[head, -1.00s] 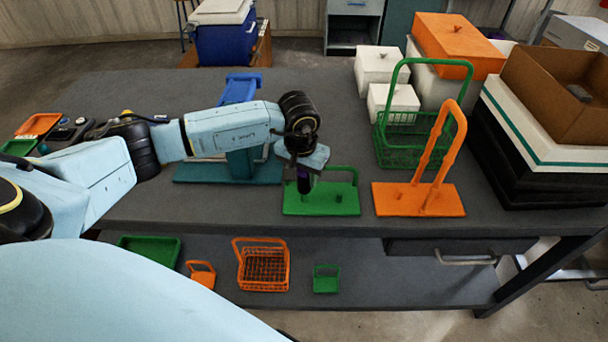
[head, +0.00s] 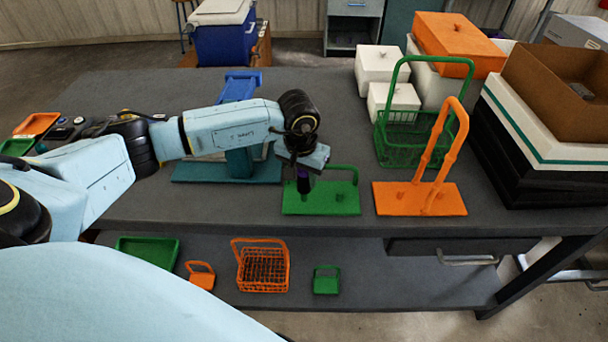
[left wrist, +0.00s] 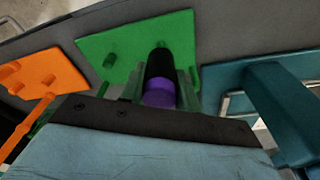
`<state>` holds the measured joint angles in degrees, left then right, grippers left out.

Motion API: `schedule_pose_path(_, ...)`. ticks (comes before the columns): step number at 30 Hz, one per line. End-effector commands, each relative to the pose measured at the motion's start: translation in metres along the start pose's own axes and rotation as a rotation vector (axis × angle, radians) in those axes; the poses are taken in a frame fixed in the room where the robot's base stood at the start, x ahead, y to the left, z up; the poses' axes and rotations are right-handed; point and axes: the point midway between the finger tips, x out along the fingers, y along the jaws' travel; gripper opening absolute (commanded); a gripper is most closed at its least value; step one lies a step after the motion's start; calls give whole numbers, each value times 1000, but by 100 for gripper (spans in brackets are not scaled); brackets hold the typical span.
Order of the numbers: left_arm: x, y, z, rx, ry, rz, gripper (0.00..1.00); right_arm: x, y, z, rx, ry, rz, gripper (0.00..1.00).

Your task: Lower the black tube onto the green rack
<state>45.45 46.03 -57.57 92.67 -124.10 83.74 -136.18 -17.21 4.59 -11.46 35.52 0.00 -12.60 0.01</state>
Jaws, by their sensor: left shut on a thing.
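The black tube (left wrist: 160,66) has a purple band (left wrist: 160,95) and shows between my left fingers in the left wrist view. It also shows as a small dark and purple shape (head: 303,183) in the head view. My left gripper (head: 303,172) is shut on it, above the left part of the green rack. The tube looks roughly upright. The green rack (head: 332,203) is a flat plate with a short peg and a green rod handle behind; it also shows in the left wrist view (left wrist: 125,42). I cannot tell whether the tube's lower end touches the plate.
An orange rack (head: 393,198) with a tall handle stands just right of the green rack. A teal stand (head: 195,172) is close on the left. A green wire basket (head: 393,150), white boxes (head: 380,66) and a cardboard box (head: 550,95) stand behind and right. The back middle is clear.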

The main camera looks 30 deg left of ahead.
Motion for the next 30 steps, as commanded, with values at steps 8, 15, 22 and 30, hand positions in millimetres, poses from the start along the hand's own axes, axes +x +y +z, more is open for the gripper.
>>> schedule_pose_path(8,-1,0,0,0,1,0,3,0,0,0,0,0,0,48)
schedule_pose_path(15,1,0,0,0,1,0,3,2,0,0,0,0,0,48)
schedule_pose_path(22,6,0,0,0,1,0,3,6,0,1,0,0,0,48)
schedule_pose_path(30,10,0,1,0,1,0,3,11,0,1,0,0,0,48)
